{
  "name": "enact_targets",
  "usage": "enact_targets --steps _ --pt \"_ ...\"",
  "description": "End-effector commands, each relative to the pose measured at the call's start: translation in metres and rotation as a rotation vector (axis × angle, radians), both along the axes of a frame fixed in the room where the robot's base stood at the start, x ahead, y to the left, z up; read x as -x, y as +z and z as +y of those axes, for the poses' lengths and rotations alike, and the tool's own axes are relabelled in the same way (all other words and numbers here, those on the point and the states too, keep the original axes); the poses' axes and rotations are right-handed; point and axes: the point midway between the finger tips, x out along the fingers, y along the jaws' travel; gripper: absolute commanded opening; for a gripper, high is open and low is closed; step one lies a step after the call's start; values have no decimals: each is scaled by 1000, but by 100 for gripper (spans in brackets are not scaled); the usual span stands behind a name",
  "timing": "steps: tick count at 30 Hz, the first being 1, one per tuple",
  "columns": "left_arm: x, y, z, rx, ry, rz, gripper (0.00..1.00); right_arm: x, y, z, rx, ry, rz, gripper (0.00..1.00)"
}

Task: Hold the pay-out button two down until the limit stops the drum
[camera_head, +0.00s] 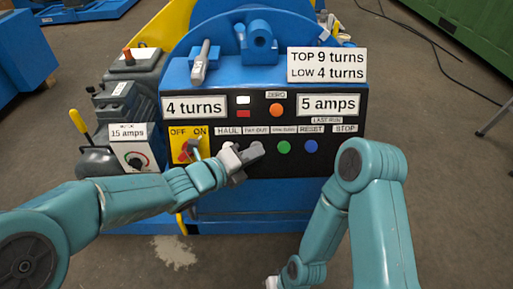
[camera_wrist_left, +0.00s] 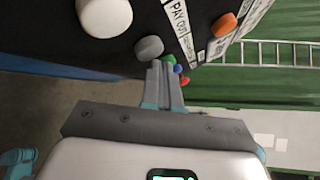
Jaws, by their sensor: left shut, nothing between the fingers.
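The control panel (camera_head: 328,125) on the blue chain drive shows "4 turns" on its left display (camera_head: 194,107) and "5 amps" on its right display (camera_head: 328,105). A plate (camera_head: 327,65) reads "TOP 9 turns, LOW 4 turns".
The white haul button (camera_wrist_left: 105,15) is close to the pay-out button. Green (camera_head: 284,147) and blue (camera_head: 310,147) buttons are to the right. An orange zero button (camera_head: 276,110) is above.

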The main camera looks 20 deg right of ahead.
Motion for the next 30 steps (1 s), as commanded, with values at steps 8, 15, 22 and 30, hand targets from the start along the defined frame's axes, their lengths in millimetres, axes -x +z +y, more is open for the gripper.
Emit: enact_targets --steps 8,15,22,30 --pt "-3 -2 -1 0 1 1 0 0 -1 0 0 0 0 0" --pt "-6 -3 -1 0 0 0 0 0 -1 0 0 0 0 0" --pt "-7 -4 -2 -1 0 -1 0 0 -1 0 0 0 0 0" --pt "-7 -4 -2 -1 0 0 0 0 -1 0 0 0 0 0"
